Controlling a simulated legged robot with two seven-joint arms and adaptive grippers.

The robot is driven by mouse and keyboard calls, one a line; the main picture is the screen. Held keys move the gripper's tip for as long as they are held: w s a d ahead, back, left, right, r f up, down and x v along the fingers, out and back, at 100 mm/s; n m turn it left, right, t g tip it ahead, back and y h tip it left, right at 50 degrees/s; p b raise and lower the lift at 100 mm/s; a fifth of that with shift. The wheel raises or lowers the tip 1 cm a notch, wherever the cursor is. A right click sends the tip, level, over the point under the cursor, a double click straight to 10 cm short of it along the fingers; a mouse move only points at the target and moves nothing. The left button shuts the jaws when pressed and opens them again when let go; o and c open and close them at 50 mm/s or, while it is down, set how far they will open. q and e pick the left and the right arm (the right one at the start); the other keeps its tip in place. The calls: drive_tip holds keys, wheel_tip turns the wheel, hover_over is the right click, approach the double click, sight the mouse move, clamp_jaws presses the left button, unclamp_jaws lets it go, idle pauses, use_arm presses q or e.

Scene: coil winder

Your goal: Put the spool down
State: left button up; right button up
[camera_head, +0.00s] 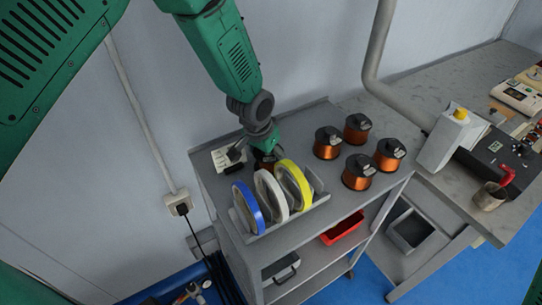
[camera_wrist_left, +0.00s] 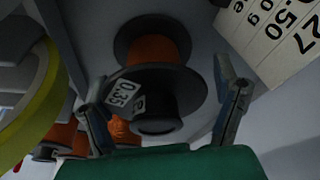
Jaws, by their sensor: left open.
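A spool of copper-orange wire with black flanges and a 0.35 label (camera_wrist_left: 152,50) stands between my left gripper's fingers in the left wrist view. My left gripper (camera_wrist_left: 162,80) is open, with one finger on each side of the spool and gaps showing. In the head view my left gripper (camera_head: 252,154) is low over the back of the grey cart top (camera_head: 300,232), behind the tape rolls. There it hides most of that spool, and only a bit of orange shows. My right gripper is in neither view.
Blue (camera_head: 247,208), white (camera_head: 270,197) and yellow (camera_head: 295,183) rolls stand in a grey holder close in front. Several copper spools (camera_head: 358,172) stand to the right on the cart. A number card (camera_head: 228,156) lies left of the gripper. A bench (camera_head: 465,205) with machines is at right.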

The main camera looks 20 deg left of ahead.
sight(261, 157)
use_arm(q)
drive_tip(key=v, duration=1.1)
drive_tip(key=shift+d, duration=0.3)
drive_tip(key=shift+s+a+r, duration=0.1)
drive_tip(key=shift+s+r, duration=0.05)
drive_tip(key=shift+r, duration=0.25)
drive_tip(key=shift+a, duration=0.2)
drive_tip(key=shift+a, duration=0.1)
